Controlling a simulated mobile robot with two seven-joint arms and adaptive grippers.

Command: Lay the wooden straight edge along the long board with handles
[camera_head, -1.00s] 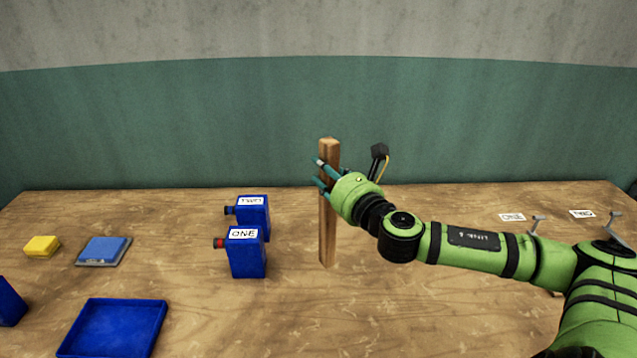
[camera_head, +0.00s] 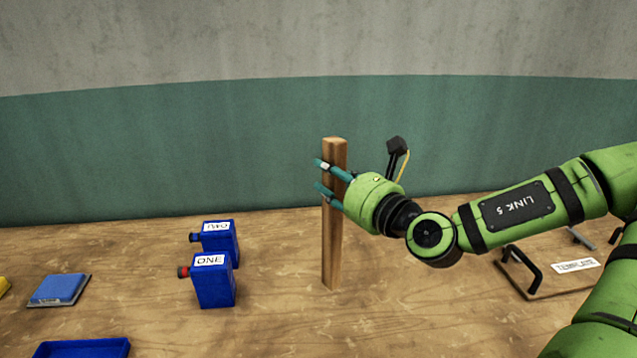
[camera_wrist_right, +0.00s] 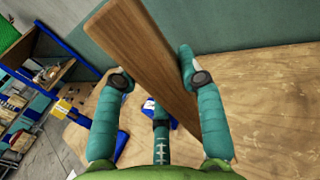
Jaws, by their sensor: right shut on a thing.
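The wooden straight edge (camera_head: 333,240) stands upright in the head view, a long brown bar. My right gripper (camera_head: 326,177) is shut on its upper part. In the right wrist view the straight edge (camera_wrist_right: 150,55) runs between the fingers of the gripper (camera_wrist_right: 158,85). I cannot tell whether its lower end touches the table. The long board with handles (camera_head: 540,285) lies at the right of the table, with a dark handle and a white label. My arm hides part of it. My left gripper is not in view.
Two blue containers, labelled ONE (camera_head: 213,282) and another behind it (camera_head: 220,240), stand left of the straight edge. A blue pad (camera_head: 58,289), a blue tray (camera_head: 85,348) and a yellow block (camera_head: 3,286) lie farther left. The table (camera_head: 280,300) is clear around the straight edge.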

